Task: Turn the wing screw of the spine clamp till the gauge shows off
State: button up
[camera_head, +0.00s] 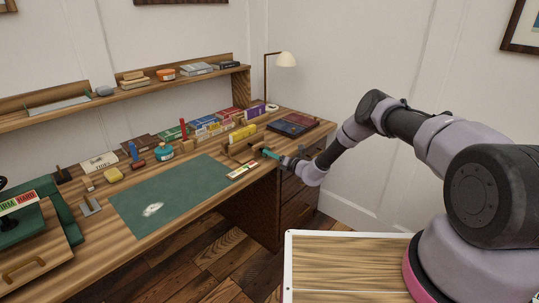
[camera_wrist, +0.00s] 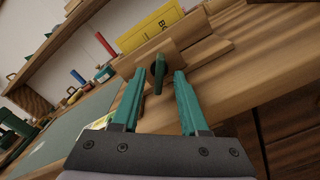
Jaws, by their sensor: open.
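The spine clamp (camera_head: 231,151) is a wooden fixture near the desk's right front edge, with a yellow book (camera_head: 243,133) standing in it. In the wrist view, the clamp's wooden jaw (camera_wrist: 205,50) holds a dark round boss with a green wing screw (camera_wrist: 159,72) standing out of it, its wing roughly upright. My gripper (camera_head: 270,153) is open. In the wrist view its teal fingertips (camera_wrist: 160,78) lie on either side of the wing, with a visible gap on each side. A small pale gauge strip (camera_head: 242,171) lies by the clamp; its reading is too small to tell.
A green mat (camera_head: 170,196) covers the desk's middle. Small tools, a blue-green jar (camera_head: 164,152) and rows of books stand behind it. A green press stands at far left.

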jog(key=shift+w+a, duration=0.3)
jog(key=shift+a, duration=0.1)
jog(key=shift+c, duration=0.3)
grip_shut()
jog(key=shift+n, duration=0.3)
